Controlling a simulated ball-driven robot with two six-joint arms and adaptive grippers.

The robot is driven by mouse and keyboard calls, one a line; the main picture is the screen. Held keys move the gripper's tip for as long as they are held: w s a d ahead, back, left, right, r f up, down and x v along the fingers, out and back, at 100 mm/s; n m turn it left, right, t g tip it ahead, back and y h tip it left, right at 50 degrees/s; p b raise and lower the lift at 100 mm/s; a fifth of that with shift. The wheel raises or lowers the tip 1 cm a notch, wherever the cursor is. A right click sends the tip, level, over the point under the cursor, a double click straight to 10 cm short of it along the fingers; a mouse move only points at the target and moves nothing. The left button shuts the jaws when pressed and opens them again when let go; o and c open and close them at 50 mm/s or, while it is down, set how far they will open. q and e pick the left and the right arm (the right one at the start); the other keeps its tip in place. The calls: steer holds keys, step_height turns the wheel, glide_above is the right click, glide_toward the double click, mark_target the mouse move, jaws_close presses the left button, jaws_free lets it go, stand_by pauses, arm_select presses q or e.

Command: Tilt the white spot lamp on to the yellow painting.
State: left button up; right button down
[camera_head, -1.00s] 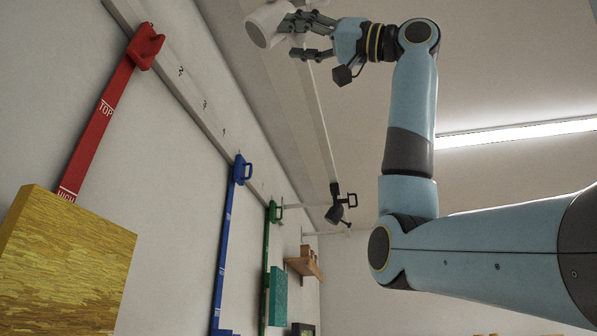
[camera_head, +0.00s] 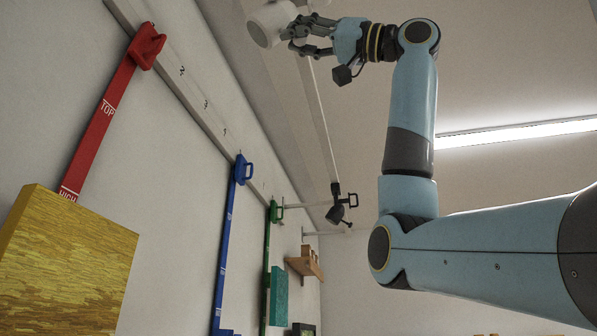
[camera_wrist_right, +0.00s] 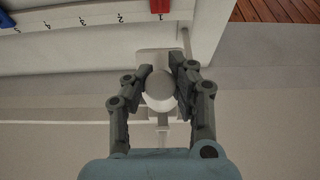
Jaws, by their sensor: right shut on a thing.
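The white spot lamp (camera_head: 268,24) hangs at the top of the head view, near the ceiling and above the wall rail. My right gripper (camera_head: 292,38) is at the lamp's right side with its fingers drawn together. In the right wrist view my right gripper (camera_wrist_right: 162,82) is shut on a pale round knob (camera_wrist_right: 160,92) of the lamp. The lamp's white head shows behind the fingertips. The yellow painting (camera_head: 68,268) is at the lower left on the wall, below a red strap. My left gripper is out of view.
A wall rail (camera_head: 190,85) carries red (camera_head: 147,46), blue (camera_head: 242,170) and green (camera_head: 274,212) hangers. A black spot lamp (camera_head: 337,212) hangs farther back on the ceiling track.

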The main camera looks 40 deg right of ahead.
steer(key=shift+s+d+r+p, duration=0.35)
steer(key=shift+s+d+r, duration=0.3)
steer(key=shift+s+r, duration=0.2)
steer(key=c, duration=1.7)
jaws_free()
steer(key=o, duration=0.6)
steer(key=shift+s+d, duration=0.5)
steer(key=shift+d, duration=0.05)
steer(key=shift+o, duration=0.3)
steer(key=shift+w+a, duration=0.35)
steer(key=shift+w, duration=0.05)
steer(key=v, duration=1.2)
steer(key=shift+d, duration=0.1)
